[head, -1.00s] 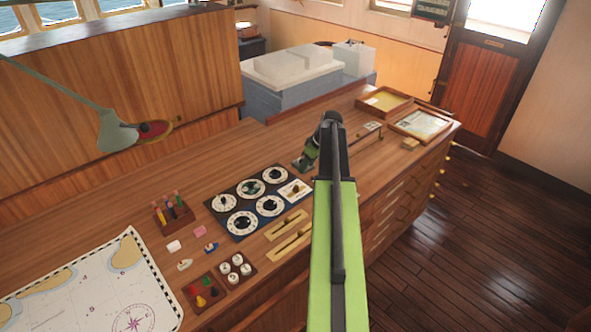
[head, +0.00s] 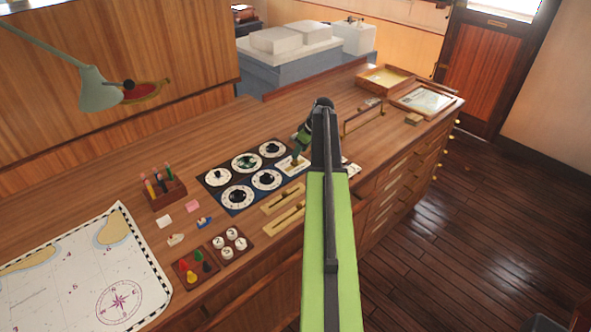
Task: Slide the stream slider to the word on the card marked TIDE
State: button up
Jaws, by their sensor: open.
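Two brass slider plates lie on the desk left of my arm: an upper one (head: 283,196) and a lower one (head: 285,221), each with a small knob. I cannot read which is the stream slider. A pale card (head: 353,170) shows partly behind my arm. No card's wording, TIDE included, is readable.
The dial panel (head: 230,187) has several round dials. A brass rail (head: 362,119) and trays stand beyond.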

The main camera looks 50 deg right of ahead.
aim_at(294, 162)
jog(key=b+x, duration=0.3)
jog(key=x, duration=0.2)
jog(key=shift+r, duration=0.1)
jog(key=shift+s, duration=0.1)
grip_shut()
dwell(1.1)
